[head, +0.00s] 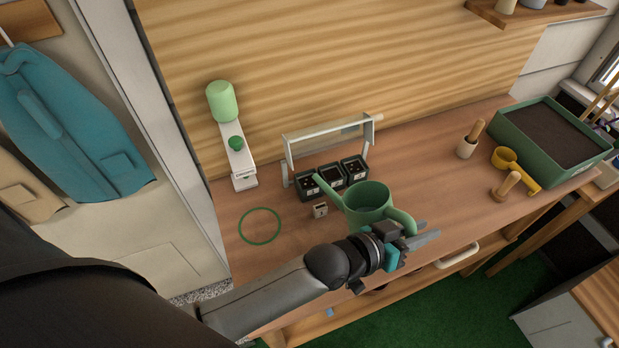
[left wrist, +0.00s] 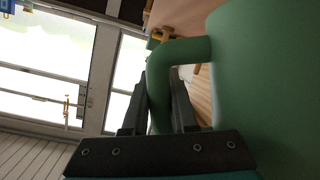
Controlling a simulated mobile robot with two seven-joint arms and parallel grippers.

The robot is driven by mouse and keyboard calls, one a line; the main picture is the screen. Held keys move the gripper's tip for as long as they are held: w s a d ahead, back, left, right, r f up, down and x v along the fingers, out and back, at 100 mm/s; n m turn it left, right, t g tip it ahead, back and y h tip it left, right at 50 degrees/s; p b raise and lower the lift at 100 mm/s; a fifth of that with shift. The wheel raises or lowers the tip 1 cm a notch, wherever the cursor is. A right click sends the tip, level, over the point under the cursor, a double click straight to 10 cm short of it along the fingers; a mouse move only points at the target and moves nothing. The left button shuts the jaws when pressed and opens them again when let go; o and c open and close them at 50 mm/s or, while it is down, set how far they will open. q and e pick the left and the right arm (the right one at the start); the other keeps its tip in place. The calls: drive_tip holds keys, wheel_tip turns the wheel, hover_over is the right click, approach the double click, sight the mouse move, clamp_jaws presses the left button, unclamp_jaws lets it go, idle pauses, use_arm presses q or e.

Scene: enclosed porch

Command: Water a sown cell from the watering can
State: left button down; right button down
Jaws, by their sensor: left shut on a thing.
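A green watering can (head: 368,199) is over the front part of the wooden bench, its spout pointing up and left toward the seed cells. My left gripper (head: 420,238) is shut on the can's handle; the left wrist view shows the handle (left wrist: 161,85) between the two fingers (left wrist: 166,105) and the can's body (left wrist: 270,80) to the right. Three black cells (head: 331,178) with dark soil stand in a row behind the can, by a pale frame (head: 330,135). The spout tip is near the left cell. I cannot tell whether the can's base touches the bench. My right gripper is not in view.
A green ring (head: 260,226) lies on the bench at left, with a green-topped dispenser (head: 236,150) behind it. A soil tray (head: 550,138), yellow scoop (head: 512,165) and wooden dibber (head: 507,186) are at right.

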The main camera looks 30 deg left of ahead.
use_arm(q)
drive_tip(key=shift+r, duration=0.35)
drive_tip(key=shift+r, duration=0.1)
drive_tip(key=shift+w+a+r+n+p, duration=0.15)
drive_tip(key=shift+r+n+p, duration=0.15)
drive_tip(key=shift+r+p, duration=0.3)
drive_tip(key=shift+r, duration=0.1)
idle(0.3)
drive_tip(key=shift+a+r+h+p, duration=0.2)
drive_tip(key=shift+r+h+p, duration=0.2)
drive_tip(key=shift+r, duration=0.2)
drive_tip(key=shift+d+f+y, duration=0.15)
drive_tip(key=shift+d+f, duration=0.05)
drive_tip(key=shift+f, duration=0.65)
drive_tip(key=shift+d+f+y, duration=0.15)
drive_tip(key=shift+f, duration=0.65)
drive_tip(key=shift+f, duration=0.1)
